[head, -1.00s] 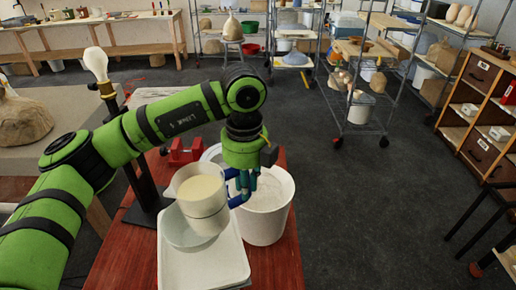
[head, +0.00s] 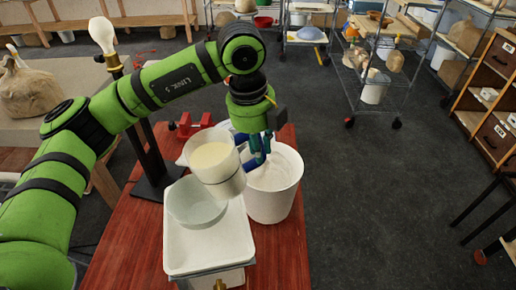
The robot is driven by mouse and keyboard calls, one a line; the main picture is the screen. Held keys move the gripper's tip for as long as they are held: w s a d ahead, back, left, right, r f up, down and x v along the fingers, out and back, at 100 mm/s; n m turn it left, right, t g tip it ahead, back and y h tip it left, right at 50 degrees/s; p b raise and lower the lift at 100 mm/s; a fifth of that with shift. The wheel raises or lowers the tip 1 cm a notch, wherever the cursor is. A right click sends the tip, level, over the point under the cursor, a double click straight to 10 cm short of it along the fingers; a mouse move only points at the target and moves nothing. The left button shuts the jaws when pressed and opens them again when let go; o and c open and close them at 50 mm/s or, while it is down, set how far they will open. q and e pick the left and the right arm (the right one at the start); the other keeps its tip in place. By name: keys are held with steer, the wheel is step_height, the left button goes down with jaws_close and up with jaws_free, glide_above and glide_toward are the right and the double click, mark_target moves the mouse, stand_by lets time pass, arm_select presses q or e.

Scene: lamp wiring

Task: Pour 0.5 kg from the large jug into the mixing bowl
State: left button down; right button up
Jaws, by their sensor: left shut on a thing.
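The large jug (head: 222,184) is a clear-walled vessel with pale cream contents that show at its open top. My left gripper (head: 257,150) is shut on the jug from its right side. The jug is held up over the back right part of the mixing bowl, tilted slightly to the left. The mixing bowl (head: 190,208) is a shallow, translucent bowl on a white tray-like scale (head: 210,250). The jug hides part of its rim. No stream is visible between the jug and the bowl. My right gripper is out of view.
A white bucket (head: 274,203) stands right of the jug on the red table (head: 125,245). A red clamp (head: 189,126) is behind the jug. A lamp stand with a bulb (head: 102,34) rises at the left. Shelving and a drawer cabinet (head: 490,100) stand further away.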

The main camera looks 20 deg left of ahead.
arm_select(q)
steer(key=shift+r+t+h, duration=0.3)
steer(key=shift+r, duration=0.25)
steer(key=shift+w+d+r+t+h, duration=0.15)
steer(key=shift+r+t+h, duration=0.15)
steer(key=shift+r, duration=0.15)
steer(key=shift+w+d+r+t+h, duration=0.1)
steer(key=shift+r+t+h, duration=0.1)
steer(key=shift+r+h, duration=0.15)
steer(key=shift+s+r+t+h, duration=0.1)
steer(key=shift+r+t+h, duration=0.65)
steer(key=shift+r, duration=0.2)
steer(key=shift+s+a+r+t+h, duration=0.1)
steer(key=shift+a+r+t+h, duration=0.15)
steer(key=shift+r+t+h, duration=0.2)
steer(key=shift+s+a+r+t+h+b, duration=0.25)
steer(key=shift+t+h+b, duration=0.25)
steer(key=shift+b, duration=0.45)
steer(key=shift+s+a+r+t+h+b, duration=0.25)
steer(key=shift+h+b, duration=0.3)
steer(key=shift+b, duration=0.4)
